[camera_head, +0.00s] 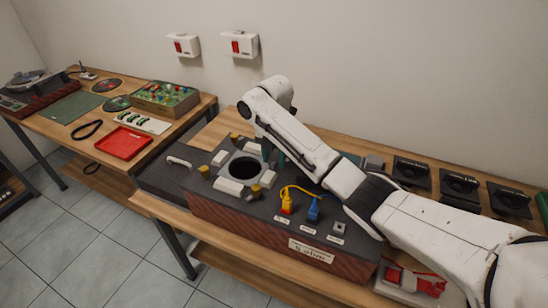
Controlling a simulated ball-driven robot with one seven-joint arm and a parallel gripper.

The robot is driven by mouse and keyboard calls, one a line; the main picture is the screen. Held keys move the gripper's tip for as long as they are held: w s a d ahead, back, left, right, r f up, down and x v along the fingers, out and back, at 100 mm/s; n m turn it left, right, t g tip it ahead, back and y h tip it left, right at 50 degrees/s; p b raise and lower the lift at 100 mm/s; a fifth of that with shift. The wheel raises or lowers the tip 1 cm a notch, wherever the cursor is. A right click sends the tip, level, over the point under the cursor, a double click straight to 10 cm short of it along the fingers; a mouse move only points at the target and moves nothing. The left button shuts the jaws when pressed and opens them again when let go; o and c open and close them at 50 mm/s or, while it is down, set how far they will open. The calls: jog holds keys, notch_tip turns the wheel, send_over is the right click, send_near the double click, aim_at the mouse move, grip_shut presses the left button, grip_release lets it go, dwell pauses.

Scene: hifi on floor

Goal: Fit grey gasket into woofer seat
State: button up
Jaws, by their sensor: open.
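The woofer seat shows as a round black opening (245,168) in the top of a dark speaker cabinet (240,222) with a reddish-brown front. I cannot tell a separate grey gasket from this surround. My gripper (271,157) points down at the back right edge of the opening, partly hidden by my white arm. Its dark teal fingers are small in view; they look open, with nothing seen between them.
Yellow (286,204) and blue (314,208) plugs stand right of the opening. A white handle (179,162) lies left. Black units (411,172) line the back right. The left table holds a red tray (124,143), a black loop (87,130) and a box of coloured parts (165,98).

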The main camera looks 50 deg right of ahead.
notch_tip(320, 180, up, 10)
jog(key=p, duration=0.2)
jog(key=shift+r, duration=0.2)
jog(key=shift+p, duration=0.3)
notch_tip(320, 180, up, 8)
jog(key=p, duration=0.5)
dwell(0.6)
